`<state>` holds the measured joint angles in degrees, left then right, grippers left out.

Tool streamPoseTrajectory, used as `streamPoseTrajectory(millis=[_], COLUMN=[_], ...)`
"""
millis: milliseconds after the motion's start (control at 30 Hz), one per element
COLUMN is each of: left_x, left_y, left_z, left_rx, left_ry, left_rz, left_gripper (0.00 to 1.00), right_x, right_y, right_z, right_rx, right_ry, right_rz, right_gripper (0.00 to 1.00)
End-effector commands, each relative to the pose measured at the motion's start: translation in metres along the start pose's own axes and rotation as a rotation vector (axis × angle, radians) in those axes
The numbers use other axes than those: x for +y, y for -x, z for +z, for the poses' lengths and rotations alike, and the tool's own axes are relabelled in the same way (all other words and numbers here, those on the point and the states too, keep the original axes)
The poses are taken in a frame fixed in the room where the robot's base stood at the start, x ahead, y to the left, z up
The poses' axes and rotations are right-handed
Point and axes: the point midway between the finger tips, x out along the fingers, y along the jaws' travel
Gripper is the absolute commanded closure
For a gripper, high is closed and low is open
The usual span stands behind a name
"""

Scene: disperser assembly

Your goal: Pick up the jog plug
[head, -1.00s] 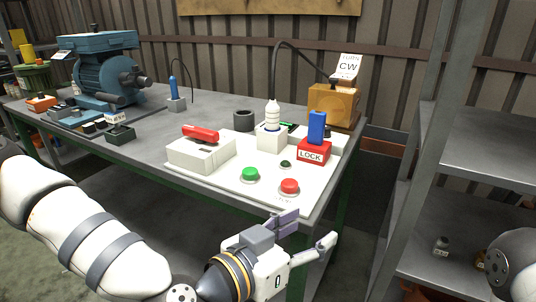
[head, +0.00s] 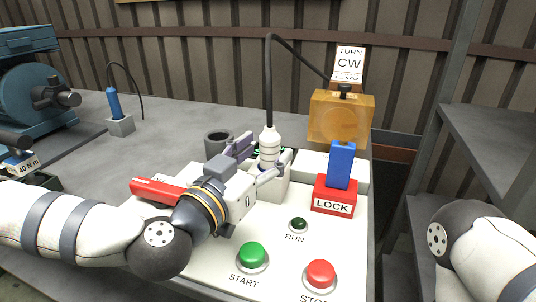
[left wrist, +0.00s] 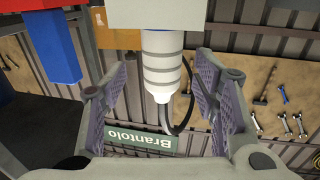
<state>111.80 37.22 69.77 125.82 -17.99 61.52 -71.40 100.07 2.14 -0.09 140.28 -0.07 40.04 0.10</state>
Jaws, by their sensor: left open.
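The jog plug, which I take to be the white ribbed plug (head: 269,147) with a black cable, stands upright in a white block (head: 275,187) on the panel. My left gripper (head: 262,160) is open, with its fingers on either side of the plug. In the left wrist view the plug (left wrist: 162,68) hangs between the two purple-padded fingers (left wrist: 160,85), with visible gaps on both sides. The picture there is upside down. Part of the block is hidden behind the left gripper in the head view. My right gripper is out of view.
A red LOCK box (head: 334,196) with a blue handle (head: 341,163) stands close to the right. The green START button (head: 252,255) and red STOP button (head: 320,273) are in front. A grey cup (head: 219,142) and an orange box (head: 338,120) stand behind.

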Motion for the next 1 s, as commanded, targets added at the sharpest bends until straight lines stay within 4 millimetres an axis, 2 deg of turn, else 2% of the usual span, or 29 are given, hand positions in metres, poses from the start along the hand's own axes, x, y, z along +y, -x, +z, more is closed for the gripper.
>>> streamPoseTrajectory(millis=[33,133,367,467,600,633,867,1000], left_x=[-0.001,0.000,0.000,0.000,0.000,0.000,0.000,0.000], left_y=[-0.010,-0.023,-0.027,-0.027,-0.027,-0.027,-0.027,-0.026], left_z=[0.006,0.004,0.002,0.002,0.002,0.002,0.001,-0.007], left_rx=[-0.005,-0.003,-0.001,-0.001,-0.001,-0.001,0.000,0.003], left_ry=[0.003,0.001,0.001,0.001,0.001,0.001,0.000,-0.003], left_rz=[-0.001,0.000,0.001,0.001,0.001,0.001,0.001,0.001], left_gripper=[0.46,0.46,0.46,0.64,0.96,1.00,1.00,1.00], right_x=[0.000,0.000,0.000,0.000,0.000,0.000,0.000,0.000], right_y=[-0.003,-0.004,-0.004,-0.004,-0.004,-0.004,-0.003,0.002], right_z=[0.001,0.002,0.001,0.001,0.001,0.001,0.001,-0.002], right_rx=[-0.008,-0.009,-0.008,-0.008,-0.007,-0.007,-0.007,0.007], right_ry=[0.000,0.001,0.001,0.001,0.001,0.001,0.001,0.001], right_rz=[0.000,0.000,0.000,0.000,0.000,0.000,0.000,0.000], right_gripper=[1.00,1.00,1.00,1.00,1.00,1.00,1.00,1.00])
